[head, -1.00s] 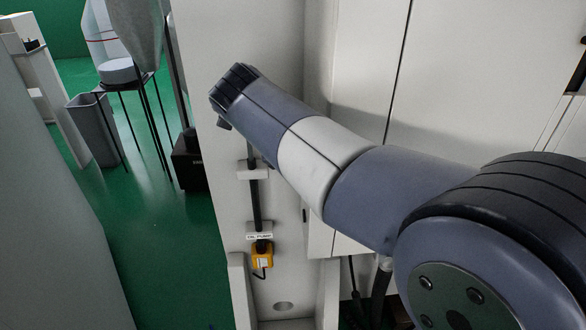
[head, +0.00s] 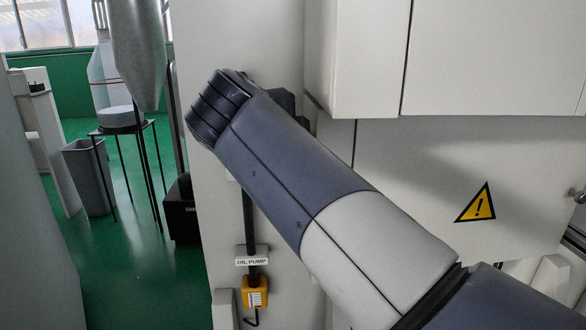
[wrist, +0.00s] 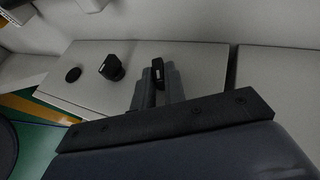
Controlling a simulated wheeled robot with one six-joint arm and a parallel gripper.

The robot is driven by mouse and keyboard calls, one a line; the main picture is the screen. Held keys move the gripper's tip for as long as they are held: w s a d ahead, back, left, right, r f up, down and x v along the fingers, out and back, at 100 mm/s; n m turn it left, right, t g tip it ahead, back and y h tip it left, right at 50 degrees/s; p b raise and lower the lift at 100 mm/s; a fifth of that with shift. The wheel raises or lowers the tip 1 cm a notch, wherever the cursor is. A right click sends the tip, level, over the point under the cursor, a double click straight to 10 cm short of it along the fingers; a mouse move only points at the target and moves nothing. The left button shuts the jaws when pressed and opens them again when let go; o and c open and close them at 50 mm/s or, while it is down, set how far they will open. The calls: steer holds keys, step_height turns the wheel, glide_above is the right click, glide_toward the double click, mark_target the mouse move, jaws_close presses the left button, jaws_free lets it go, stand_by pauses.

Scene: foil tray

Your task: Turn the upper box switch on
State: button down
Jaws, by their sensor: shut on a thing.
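In the wrist view my gripper (wrist: 157,88) is shut on a small black switch handle (wrist: 158,70) that carries a pale mark. The handle stands upright between the two grey fingers, in front of a pale grey panel (wrist: 200,58). A second black block-shaped knob (wrist: 110,68) sits on the panel to the left, apart from the fingers. In the head view my arm hides the fingers and the switch. I cannot tell from the pictures which setting the switch is in.
In the head view a yellow box (head: 255,293) hangs under an OIL PUMP label (head: 252,261). White cabinets (head: 370,55) and a warning triangle (head: 478,204) are at the right. A bin (head: 90,177) and a black stand (head: 122,130) are at the left, over open green floor.

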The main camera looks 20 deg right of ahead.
steer(key=t+b, duration=0.1)
steer(key=b, duration=0.2)
steer(key=m+t+h+b, duration=0.1)
steer(key=b, duration=0.2)
steer(key=f+t+h+b, duration=0.1)
steer(key=t+b, duration=0.1)
steer(key=b, duration=0.2)
steer(key=shift+s+f+m, duration=0.1)
steer(key=shift+m, duration=0.2)
steer(key=c, duration=1.5)
jaws_free()
steer(key=shift+o, duration=0.2)
steer(key=v, duration=1)
steer(key=shift+s+a+p, duration=0.2)
steer(key=shift+s+p, duration=0.15)
steer(key=shift+p, duration=0.05)
steer(key=shift+f, duration=0.2)
